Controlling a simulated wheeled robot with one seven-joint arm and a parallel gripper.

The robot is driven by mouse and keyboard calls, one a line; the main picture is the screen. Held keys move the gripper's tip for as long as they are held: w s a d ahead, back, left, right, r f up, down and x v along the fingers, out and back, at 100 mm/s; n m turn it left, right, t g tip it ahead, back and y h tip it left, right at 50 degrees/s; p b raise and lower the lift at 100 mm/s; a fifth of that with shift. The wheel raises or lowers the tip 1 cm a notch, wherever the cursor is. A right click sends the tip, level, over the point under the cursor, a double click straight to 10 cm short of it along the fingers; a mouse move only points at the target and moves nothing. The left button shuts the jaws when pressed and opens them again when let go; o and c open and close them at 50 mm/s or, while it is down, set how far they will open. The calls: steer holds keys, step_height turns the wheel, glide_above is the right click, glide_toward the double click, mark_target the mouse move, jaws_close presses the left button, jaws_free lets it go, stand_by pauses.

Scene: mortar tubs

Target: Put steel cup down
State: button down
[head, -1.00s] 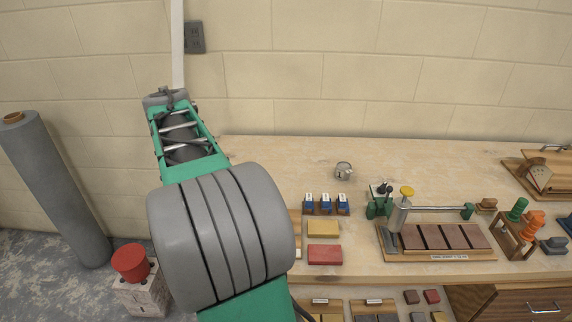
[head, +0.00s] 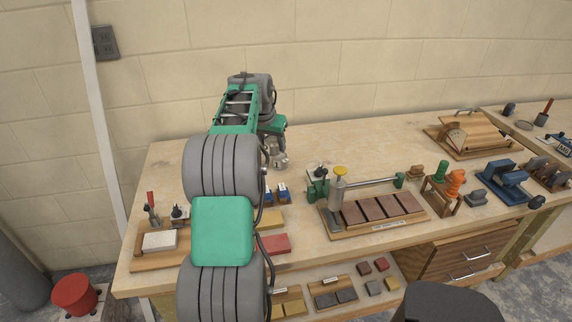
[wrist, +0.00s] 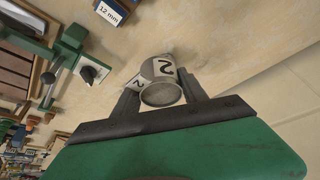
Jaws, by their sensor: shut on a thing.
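The steel cup (wrist: 161,94) is small, grey and round, with a white label marked 2. In the wrist view it sits between the two dark fingers of my gripper (wrist: 160,89), which is shut on it. In the head view the cup (head: 280,160) shows just below my gripper (head: 277,152), over the back part of the bench behind the blue blocks. I cannot tell whether the cup's base touches the bench top (head: 345,155).
Blue blocks (head: 283,194) stand close in front, partly behind my arm. A green clamp tool with a long bar (head: 370,185) and a board of brown tiles lie to the right. The back of the bench right of the cup is clear.

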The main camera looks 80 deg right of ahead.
steer(key=w+f+p, duration=0.1)
steer(key=w+f, duration=0.2)
steer(key=w, duration=0.1)
steer(key=w+a+f+p, duration=0.1)
steer(key=w+f, duration=0.2)
steer(key=w, duration=0.1)
steer(key=w+f, duration=0.3)
steer(key=w, duration=0.1)
steer(key=shift+w+a+f+p, duration=0.15)
steer(key=shift+w+f+p, duration=0.05)
steer(key=shift+w+p, duration=0.2)
step_height(320, 180, down, 3)
steer(key=shift+r+p, duration=0.1)
steer(key=shift+p, duration=0.5)
steer(key=shift+f+b, duration=0.35)
steer(key=shift+f, duration=0.05)
steer(key=c, duration=0.6)
jaws_free()
steer(key=shift+r, duration=0.1)
